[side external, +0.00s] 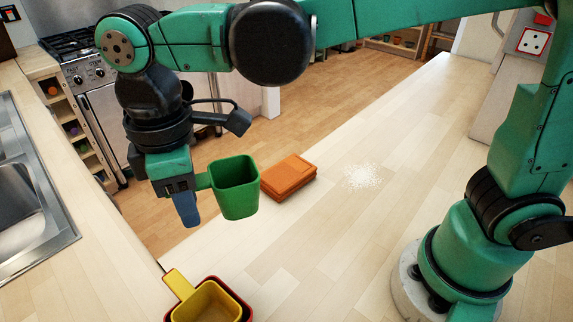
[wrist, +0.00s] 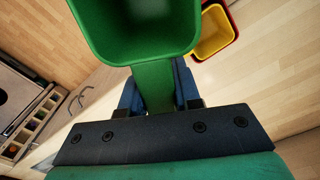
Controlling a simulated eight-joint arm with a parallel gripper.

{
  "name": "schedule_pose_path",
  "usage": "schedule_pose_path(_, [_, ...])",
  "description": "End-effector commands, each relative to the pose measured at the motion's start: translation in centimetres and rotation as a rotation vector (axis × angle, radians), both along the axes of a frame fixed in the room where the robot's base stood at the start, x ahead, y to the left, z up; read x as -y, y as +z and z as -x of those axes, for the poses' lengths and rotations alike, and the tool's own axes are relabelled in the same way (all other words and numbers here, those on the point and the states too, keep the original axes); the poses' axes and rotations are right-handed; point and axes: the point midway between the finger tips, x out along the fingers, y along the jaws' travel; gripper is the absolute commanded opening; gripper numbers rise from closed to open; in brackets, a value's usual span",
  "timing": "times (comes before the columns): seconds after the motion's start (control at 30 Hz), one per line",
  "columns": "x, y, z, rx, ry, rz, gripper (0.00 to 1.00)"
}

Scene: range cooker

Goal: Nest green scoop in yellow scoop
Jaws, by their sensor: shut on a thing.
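The green scoop (side external: 235,188) is held upright in the air by its handle. My gripper (side external: 187,195) is shut on that handle, and the scoop sticks out to the right of the fingers. In the wrist view the green scoop (wrist: 140,30) fills the top middle, with its handle between my fingers (wrist: 155,95). The yellow scoop (side external: 205,302) sits at the bottom of the side view, inside a red scoop (side external: 246,307), with its handle pointing up and left. In the wrist view the yellow scoop (wrist: 211,32) shows at the upper right, partly hidden by the green one. The green scoop is apart from it.
Folded orange cloths (side external: 288,176) lie on the wooden counter (side external: 330,240). White grains (side external: 361,177) are scattered to their right. A metal sink (side external: 30,190) is at the left and a range cooker (side external: 85,60) at the back left. The counter right of the yellow scoop is clear.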

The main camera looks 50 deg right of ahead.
Motion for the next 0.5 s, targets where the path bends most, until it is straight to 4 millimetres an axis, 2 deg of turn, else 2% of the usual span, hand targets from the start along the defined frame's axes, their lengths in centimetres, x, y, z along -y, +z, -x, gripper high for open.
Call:
schedule_pose_path(0.03, [-2.4, -0.8, 0.9, 0.000, 0.106, 0.000, 0.00])
schedule_pose_path(0.1, [-4.9, -1.7, 2.2, 0.000, 0.235, 0.000, 0.00])
schedule_pose_path(0.2, [-7.6, -2.8, 4.0, 0.000, 0.376, 0.000, 0.00])
schedule_pose_path(0.33, [-9.6, -3.7, 5.5, 0.000, 0.483, 0.000, 0.00])
schedule_pose_path(0.5, [-10.3, -4.3, 6.1, 0.000, 0.526, 0.000, 0.00])
